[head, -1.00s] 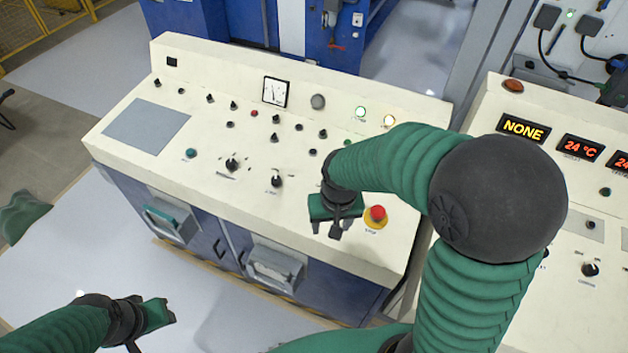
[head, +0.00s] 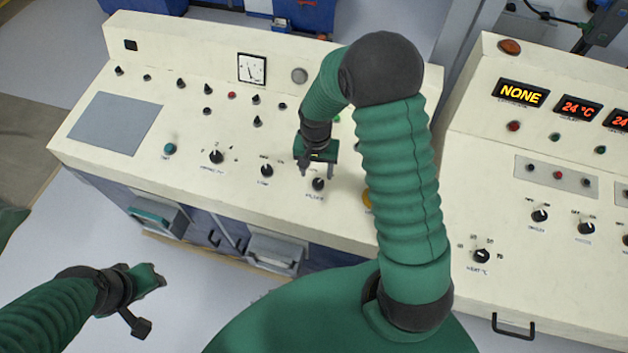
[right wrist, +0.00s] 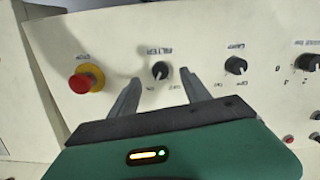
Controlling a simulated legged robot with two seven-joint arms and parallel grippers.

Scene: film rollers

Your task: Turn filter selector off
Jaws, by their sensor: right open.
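The filter selector (head: 318,184) is a small black knob on the cream console, with a printed label beside it. It also shows in the right wrist view (right wrist: 160,70), with the label "FILTER" and position marks around it. I cannot tell surely which mark its pointer faces. My right gripper (head: 317,173) is open just above the knob. In the right wrist view its two fingers (right wrist: 160,76) stand on either side of the knob, apart from it. My left gripper (head: 145,298) hangs in front of the console at lower left; its jaw state is unclear.
A red stop button (right wrist: 80,82) on a yellow base sits near the right gripper. A similar black selector (head: 267,170) is left of the filter knob, and another (head: 216,157) farther left. A second console (head: 470,190) with lit displays stands at the right.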

